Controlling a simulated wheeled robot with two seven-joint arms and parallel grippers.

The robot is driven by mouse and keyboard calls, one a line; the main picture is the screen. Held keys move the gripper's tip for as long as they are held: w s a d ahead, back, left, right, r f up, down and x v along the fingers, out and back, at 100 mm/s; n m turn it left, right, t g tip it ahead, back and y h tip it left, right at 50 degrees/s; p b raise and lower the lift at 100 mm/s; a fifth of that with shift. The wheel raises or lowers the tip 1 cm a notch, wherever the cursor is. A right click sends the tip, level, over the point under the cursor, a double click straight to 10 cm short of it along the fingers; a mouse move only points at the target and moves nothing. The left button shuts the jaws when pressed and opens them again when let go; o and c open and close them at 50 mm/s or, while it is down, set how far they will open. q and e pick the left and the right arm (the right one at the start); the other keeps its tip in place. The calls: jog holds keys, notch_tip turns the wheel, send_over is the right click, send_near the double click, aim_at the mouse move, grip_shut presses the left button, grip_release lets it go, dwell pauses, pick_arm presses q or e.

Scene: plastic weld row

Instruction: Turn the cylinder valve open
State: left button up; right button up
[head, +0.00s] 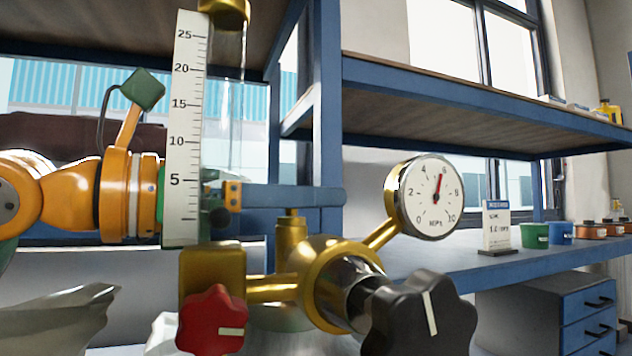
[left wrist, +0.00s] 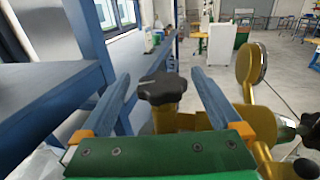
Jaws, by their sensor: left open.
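A black lobed knob (left wrist: 162,88) on a brass stem (left wrist: 165,119) shows in the left wrist view. My left gripper (left wrist: 159,75) is open, with one blue finger on each side of this knob and a visible gap on both sides. In the head view my left gripper (head: 338,197) comes in from the left behind the scale, its fingers level above the brass valve body (head: 291,228). The fingers hide the knob there. My right gripper is not in view.
A white scale tube (head: 185,140) stands in front of my left wrist. A round gauge (head: 431,197), a black star knob (head: 420,318) and a red knob (head: 213,320) crowd the space below and right. A blue shelf post (head: 327,100) stands behind.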

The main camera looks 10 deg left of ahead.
pick_arm(q)
jog(key=x, duration=0.3)
jog(key=shift+s, duration=0.2)
jog(key=c, duration=1.4)
jog(key=shift+o, duration=0.2)
jog(key=shift+f, duration=0.15)
jog(key=n+t+y+b, duration=0.2)
jog(key=shift+a+f+y+b, duration=0.1)
jog(key=shift+a+y+b, duration=0.1)
jog(key=shift+y+b, duration=0.1)
jog(key=shift+n+t+y, duration=0.3)
jog(key=shift+n+y, duration=0.2)
jog(key=shift+y, duration=0.1)
jog(key=shift+a+r, duration=0.15)
jog(key=shift+r, duration=0.15)
jog(key=o, duration=1.4)
jog(key=shift+w, duration=0.3)
jog(key=shift+c, duration=0.2)
